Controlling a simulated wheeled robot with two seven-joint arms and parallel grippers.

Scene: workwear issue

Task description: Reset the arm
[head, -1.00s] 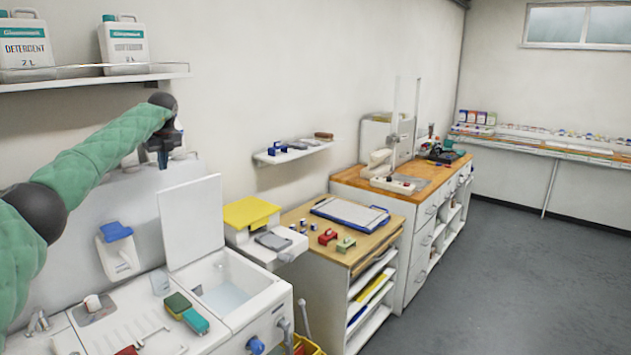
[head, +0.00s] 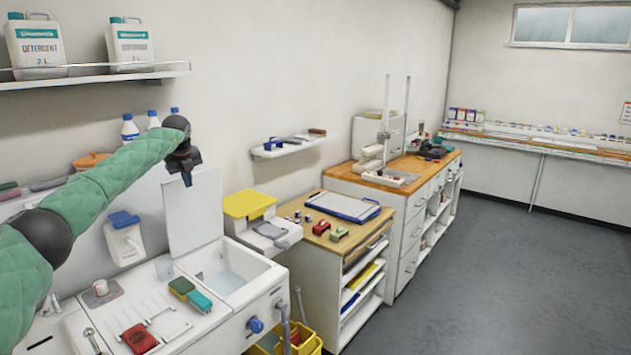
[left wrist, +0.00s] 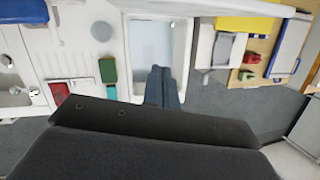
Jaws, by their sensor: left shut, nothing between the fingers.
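My left arm, in a green quilted sleeve, reaches in from the left in the head view. Its gripper (head: 187,178) points down in the air near the raised white lid of the sink unit. The gripper is shut and empty. In the left wrist view the fingers (left wrist: 162,88) show side by side above the sink basin's front edge. My right gripper is in neither view.
Below are the white sink basin (head: 248,281), a green sponge (head: 181,286), a teal sponge (head: 200,301) and a red brush (head: 139,338). A shelf (head: 110,77) holds two detergent jugs. A wooden-topped cabinet (head: 299,222) stands to the right. Grey floor is free at right.

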